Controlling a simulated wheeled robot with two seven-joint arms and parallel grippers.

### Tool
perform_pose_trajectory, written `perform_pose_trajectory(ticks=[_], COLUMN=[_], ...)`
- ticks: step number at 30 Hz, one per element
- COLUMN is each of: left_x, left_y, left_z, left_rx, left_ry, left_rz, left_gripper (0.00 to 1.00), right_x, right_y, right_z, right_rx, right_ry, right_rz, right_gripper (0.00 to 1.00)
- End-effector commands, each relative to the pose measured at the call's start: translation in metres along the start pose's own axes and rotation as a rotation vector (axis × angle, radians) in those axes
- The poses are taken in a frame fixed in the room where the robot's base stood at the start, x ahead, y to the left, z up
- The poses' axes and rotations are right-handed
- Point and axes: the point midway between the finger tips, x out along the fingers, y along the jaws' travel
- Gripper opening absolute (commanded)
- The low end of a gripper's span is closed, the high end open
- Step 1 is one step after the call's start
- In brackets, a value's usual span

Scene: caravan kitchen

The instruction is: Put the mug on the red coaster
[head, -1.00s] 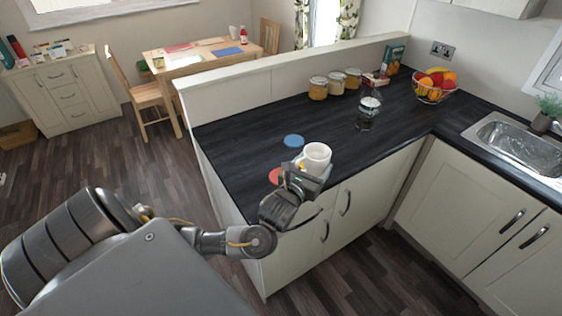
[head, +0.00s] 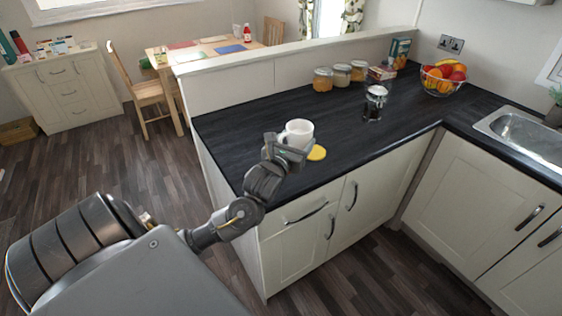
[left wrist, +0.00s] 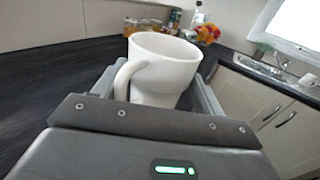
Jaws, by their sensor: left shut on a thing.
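The white mug (head: 298,131) is held upright by my left gripper (head: 289,150) over the dark worktop near its front left part. In the left wrist view the mug (left wrist: 163,70) sits between the two fingers of the left gripper (left wrist: 158,95), with its handle to the left. The gripper is shut on it. How far the mug is above the worktop is hard to tell. The red coaster does not show now; the mug, gripper and wrist cover that part of the worktop. My right gripper is not in view.
A yellow coaster (head: 317,153) lies right of the gripper; the blue coaster is hidden. A coffee press (head: 375,103), several jars (head: 341,76), a box and a fruit bowl (head: 443,77) stand further back. The worktop (head: 240,127) left of the mug is clear.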

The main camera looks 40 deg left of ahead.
Motion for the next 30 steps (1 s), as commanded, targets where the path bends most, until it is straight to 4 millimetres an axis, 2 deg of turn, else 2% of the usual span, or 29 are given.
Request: perform_pose_trajectory(ticks=[2,4,9,13,20,25,30], left_x=[0.009,0.013,0.022,0.025,0.027,0.028,0.028], left_y=[0.022,0.031,0.05,0.057,0.061,0.063,0.063], left_z=[-0.005,-0.022,-0.049,-0.059,-0.065,-0.089,-0.098], left_rx=[0.014,0.01,0.006,0.003,0.003,0.002,0.003], left_ry=[0.004,0.007,0.004,0.0,0.001,0.002,-0.001], left_rz=[0.003,0.003,0.001,0.0,0.0,0.0,-0.001], left_gripper=[0.4,0.4,0.4,0.4,0.4,0.4,0.4], right_x=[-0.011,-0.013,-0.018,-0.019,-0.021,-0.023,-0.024], right_y=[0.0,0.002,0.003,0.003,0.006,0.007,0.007], right_z=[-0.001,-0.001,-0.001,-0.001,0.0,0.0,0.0], right_rx=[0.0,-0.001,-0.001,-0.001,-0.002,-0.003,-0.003], right_ry=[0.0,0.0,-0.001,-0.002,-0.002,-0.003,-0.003], right_rz=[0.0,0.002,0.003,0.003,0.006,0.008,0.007], right_gripper=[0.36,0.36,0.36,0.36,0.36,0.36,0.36])
